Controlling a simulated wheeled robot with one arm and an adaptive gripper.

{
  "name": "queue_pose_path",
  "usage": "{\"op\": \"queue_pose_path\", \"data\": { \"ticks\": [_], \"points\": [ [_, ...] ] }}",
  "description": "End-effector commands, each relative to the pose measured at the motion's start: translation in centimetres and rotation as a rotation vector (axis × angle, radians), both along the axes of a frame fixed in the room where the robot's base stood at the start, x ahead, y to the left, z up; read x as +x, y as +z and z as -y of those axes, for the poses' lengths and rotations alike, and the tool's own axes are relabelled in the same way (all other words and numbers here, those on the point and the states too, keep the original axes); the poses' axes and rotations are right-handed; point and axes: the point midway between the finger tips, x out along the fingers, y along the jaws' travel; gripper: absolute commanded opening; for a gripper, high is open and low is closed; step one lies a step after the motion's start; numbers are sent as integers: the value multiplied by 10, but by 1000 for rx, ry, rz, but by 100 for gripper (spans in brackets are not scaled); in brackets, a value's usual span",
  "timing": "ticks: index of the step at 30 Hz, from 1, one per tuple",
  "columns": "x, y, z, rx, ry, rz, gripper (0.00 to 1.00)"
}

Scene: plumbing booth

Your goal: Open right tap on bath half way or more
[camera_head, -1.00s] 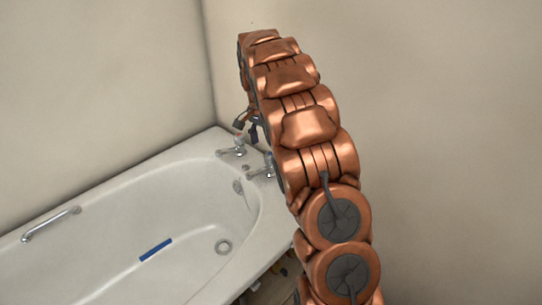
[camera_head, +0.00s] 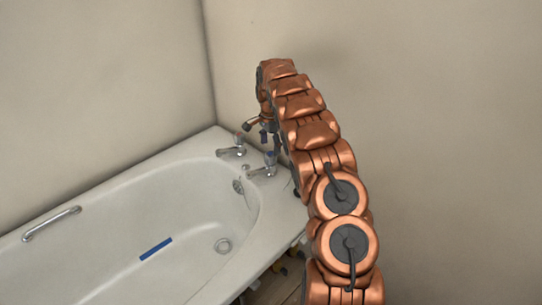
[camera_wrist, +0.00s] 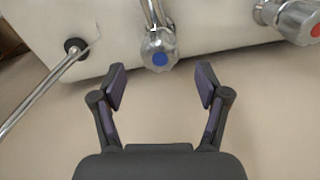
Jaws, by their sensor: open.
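The bath's right tap (camera_head: 264,168) is chrome, on the bath's end rim beside the other tap (camera_head: 233,149). In the wrist view, the right tap's handle (camera_wrist: 159,48) carries a blue disc. It lies just beyond the fingertips, about midway between them in the picture. My gripper (camera_wrist: 161,84) is open and empty, its two dark fingers apart. In the head view, my gripper (camera_head: 263,130) hangs above and close behind the taps, partly hidden by my copper arm. I cannot tell the exact height gap to the handle.
The other tap, with a red disc (camera_wrist: 316,30), is at the wrist view's upper right. A chrome rod with a black end (camera_wrist: 75,46) is at left. The white bath (camera_head: 110,210) has a plughole and a blue strip. Walls stand close behind.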

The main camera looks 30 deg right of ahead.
Motion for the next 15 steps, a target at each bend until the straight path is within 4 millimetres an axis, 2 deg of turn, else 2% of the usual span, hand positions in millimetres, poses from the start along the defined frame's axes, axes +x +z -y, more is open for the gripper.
{"op": "queue_pose_path", "data": {
  "ticks": [9, 15],
  "points": [
    [-1, -45, 1, 1, 0, -2, 75],
    [0, -52, 1, -1, 0, 2, 75]
  ]
}}
